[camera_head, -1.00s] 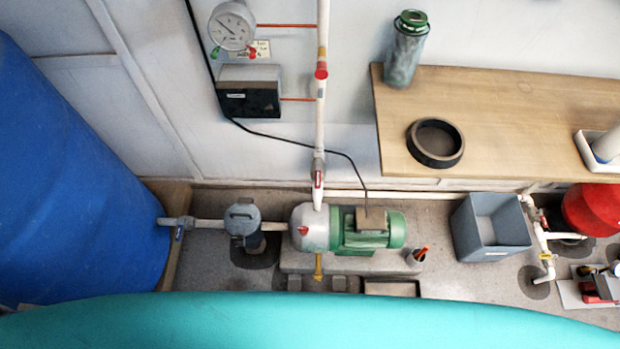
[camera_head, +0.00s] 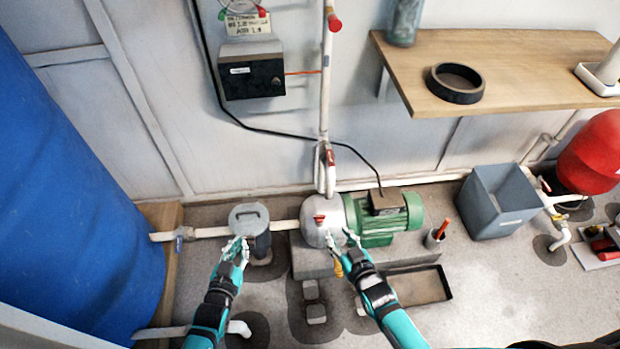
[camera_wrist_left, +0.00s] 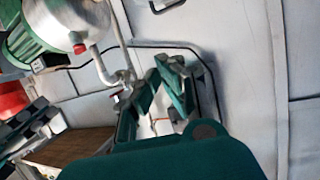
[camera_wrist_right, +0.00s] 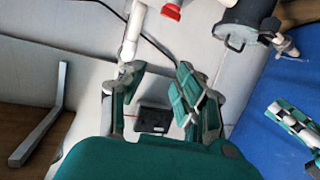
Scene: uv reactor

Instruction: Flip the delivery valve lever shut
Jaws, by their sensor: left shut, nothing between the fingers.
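The delivery valve lever (camera_head: 331,158) has a red grip and sits on the white vertical delivery pipe (camera_head: 326,100) above the pump (camera_head: 322,222). It lies roughly along the pipe. My left gripper (camera_head: 238,247) is shut and empty, in front of the grey strainer housing and left of the pump. In the left wrist view, its fingers (camera_wrist_left: 160,75) are close together, past the pump and pipe. My right gripper (camera_head: 342,240) appears in front of the pump, below the lever and apart from it. In the right wrist view, its fingers (camera_wrist_right: 155,82) are spread with nothing held.
The grey strainer (camera_head: 250,217) and blue tank (camera_head: 70,180) stand left. The green motor (camera_head: 385,225), grey bin (camera_head: 497,200) and wooden shelf (camera_head: 530,62) are right. A black control box (camera_head: 250,76) hangs on the wall.

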